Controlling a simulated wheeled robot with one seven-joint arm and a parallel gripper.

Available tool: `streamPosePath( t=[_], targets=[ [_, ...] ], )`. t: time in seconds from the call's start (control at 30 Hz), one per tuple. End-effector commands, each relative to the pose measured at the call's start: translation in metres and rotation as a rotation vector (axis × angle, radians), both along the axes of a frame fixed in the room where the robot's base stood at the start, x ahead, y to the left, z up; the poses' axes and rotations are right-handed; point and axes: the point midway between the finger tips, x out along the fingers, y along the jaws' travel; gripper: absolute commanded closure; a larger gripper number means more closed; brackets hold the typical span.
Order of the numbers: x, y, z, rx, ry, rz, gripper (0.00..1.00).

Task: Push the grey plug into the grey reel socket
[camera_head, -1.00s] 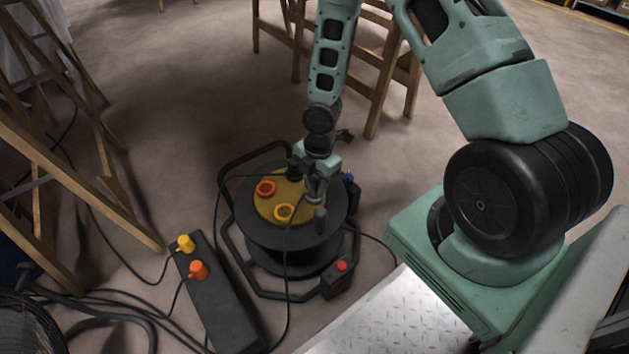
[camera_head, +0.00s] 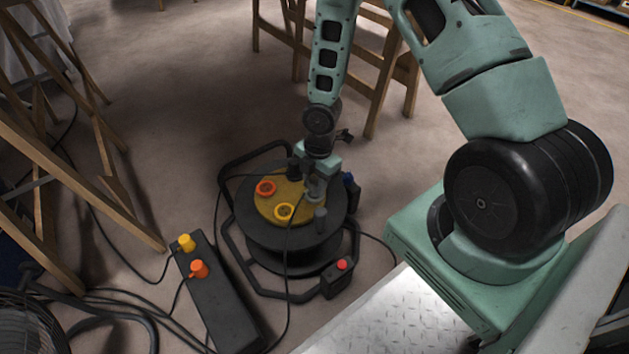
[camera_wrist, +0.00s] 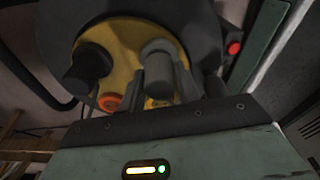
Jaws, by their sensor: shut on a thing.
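The cable reel has a yellow top face (camera_head: 262,207) on a black drum; its face also fills the upper part of the wrist view (camera_wrist: 124,62). My gripper (camera_head: 314,192) is over the right part of that face, shut on the grey plug (camera_wrist: 158,62), which shows between the fingers in the wrist view. In the head view the plug is small and mostly covered by the fingers. The grey reel socket is hidden under the plug and fingers, so I cannot tell how far the plug is in. An orange-ringed socket (camera_head: 265,188) and a yellow-ringed socket (camera_head: 284,212) lie to the left.
A black power strip (camera_head: 222,305) with a yellow plug (camera_head: 186,242) and an orange plug (camera_head: 199,268) lies at front left. A red button (camera_head: 342,264) sits on the reel frame. Cables cross the floor at left. Wooden trestles (camera_head: 385,62) stand behind and left.

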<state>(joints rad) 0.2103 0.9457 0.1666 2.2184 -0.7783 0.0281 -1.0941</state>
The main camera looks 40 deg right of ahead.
Motion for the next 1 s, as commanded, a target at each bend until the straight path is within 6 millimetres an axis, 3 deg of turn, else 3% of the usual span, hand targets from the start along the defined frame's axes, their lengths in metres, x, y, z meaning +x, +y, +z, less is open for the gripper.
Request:
streamPosePath(
  t=[0.87, 0.9, 1.0],
  targets=[
    [0.0, 0.0, -0.012, 0.0, 0.0, 0.0, 0.87],
    [0.0, 0.0, -0.012, 0.0, 0.0, 0.0, 0.65],
    [0.0, 0.0, -0.012, 0.0, 0.0, 0.0, 0.42]
  ],
)
